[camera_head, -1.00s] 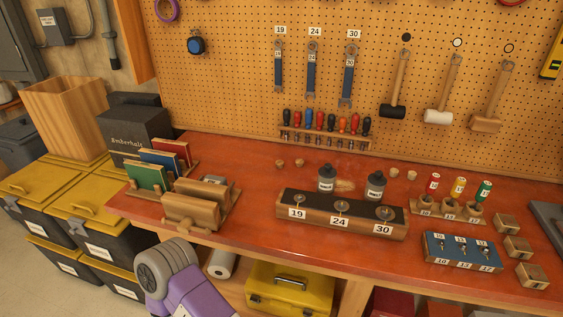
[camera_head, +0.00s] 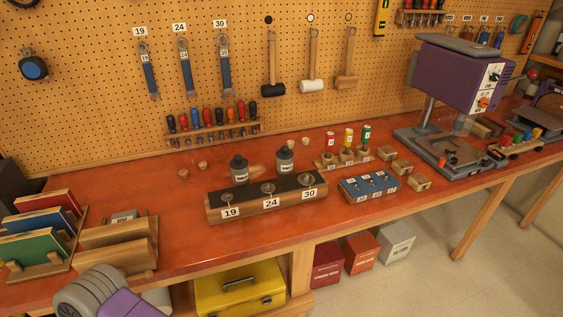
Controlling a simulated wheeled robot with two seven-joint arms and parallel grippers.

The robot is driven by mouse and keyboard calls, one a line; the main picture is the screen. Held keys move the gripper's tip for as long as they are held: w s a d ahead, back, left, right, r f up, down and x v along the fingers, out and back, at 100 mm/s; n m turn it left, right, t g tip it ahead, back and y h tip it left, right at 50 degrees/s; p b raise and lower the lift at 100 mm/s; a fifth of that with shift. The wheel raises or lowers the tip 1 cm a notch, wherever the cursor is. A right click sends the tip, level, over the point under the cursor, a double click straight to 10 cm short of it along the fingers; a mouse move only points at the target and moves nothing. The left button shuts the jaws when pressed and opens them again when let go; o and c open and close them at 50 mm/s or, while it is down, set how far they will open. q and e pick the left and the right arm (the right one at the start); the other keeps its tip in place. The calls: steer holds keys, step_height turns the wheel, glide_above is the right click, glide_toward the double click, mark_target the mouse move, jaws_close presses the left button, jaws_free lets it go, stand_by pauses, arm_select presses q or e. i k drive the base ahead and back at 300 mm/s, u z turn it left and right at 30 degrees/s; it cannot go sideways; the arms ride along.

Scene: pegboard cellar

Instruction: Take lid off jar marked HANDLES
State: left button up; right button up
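Two dark grey jars with knobbed lids and small pale labels stand on the red bench behind the block marked 19, 24 and 30. The left jar (camera_head: 240,169) is behind the 19 and 24 end. The right jar (camera_head: 285,160) is behind the 24 and 30 end. Both lids appear to be on. The label writing is too small to read, so I cannot tell which jar says HANDLES. The block hides part of the jars' lower sides. Neither of my grippers is in view; only a purple and grey arm part of mine shows at the bottom left.
The numbered wooden block (camera_head: 221,214) stands in front of the jars. Small wooden knobs (camera_head: 203,166) lie left of them. A blue tray (camera_head: 349,192) and a purple drill press (camera_head: 455,75) are to the right. Bare bench (camera_head: 165,215) lies left of the block.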

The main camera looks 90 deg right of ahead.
mark_target(239, 163)
steer(key=z, duration=2.2)
